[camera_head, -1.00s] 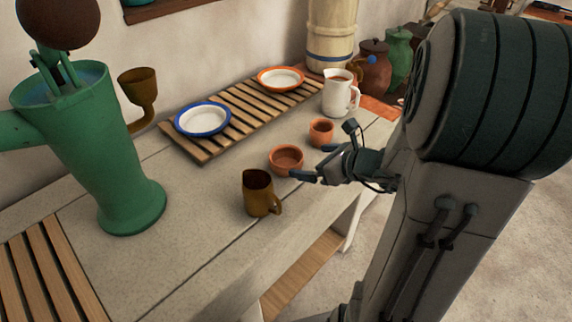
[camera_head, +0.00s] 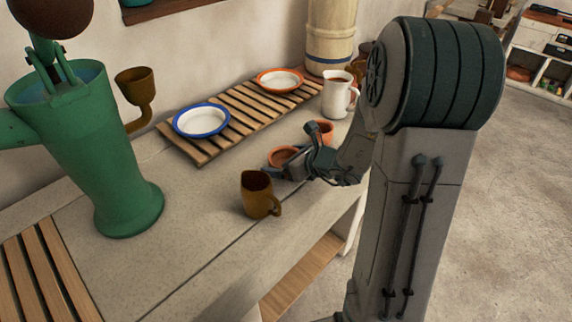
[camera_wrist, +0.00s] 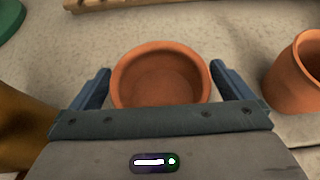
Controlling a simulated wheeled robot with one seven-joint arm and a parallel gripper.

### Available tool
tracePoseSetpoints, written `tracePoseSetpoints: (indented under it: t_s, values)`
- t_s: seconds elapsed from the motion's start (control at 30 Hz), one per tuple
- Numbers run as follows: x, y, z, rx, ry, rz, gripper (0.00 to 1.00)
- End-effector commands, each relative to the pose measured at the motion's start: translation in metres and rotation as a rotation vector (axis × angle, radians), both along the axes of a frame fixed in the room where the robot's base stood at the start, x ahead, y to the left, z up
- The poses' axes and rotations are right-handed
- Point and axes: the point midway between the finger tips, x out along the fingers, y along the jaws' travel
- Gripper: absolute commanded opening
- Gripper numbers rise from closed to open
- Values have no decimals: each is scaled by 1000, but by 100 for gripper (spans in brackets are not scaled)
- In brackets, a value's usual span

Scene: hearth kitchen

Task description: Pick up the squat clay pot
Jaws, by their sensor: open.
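The squat clay pot is a low, wide terracotta bowl on the counter. In the wrist view the squat clay pot (camera_wrist: 160,62) lies between the two blue-grey fingers of my gripper (camera_wrist: 160,88), with a small gap showing on each side. My gripper is open. In the head view my gripper (camera_head: 290,158) reaches in from the right and hides part of the squat clay pot (camera_head: 279,155). The pot stands upright and looks empty.
A taller clay cup (camera_wrist: 298,75) stands close on the right. A brown mug (camera_head: 257,196) is near on the left. Behind are a slatted rack (camera_head: 208,149) with two plates, a white jug (camera_head: 338,98) and a green pump (camera_head: 110,165).

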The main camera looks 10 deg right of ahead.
Motion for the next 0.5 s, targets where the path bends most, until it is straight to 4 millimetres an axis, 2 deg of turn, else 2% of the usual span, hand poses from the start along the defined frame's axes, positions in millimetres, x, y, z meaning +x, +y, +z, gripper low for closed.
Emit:
tracePoseSetpoints:
  t_s: [0.03, 0.07, 0.2, 0.5]
  values:
    - [0, 0, 0, 0, 0, 0, 100]
    - [0, 0, 0, 0, 0, 0, 94]
    - [0, 0, 0, 0, 0, 0, 56]
    - [0, -1, 1, 0, -1, -1, 54]
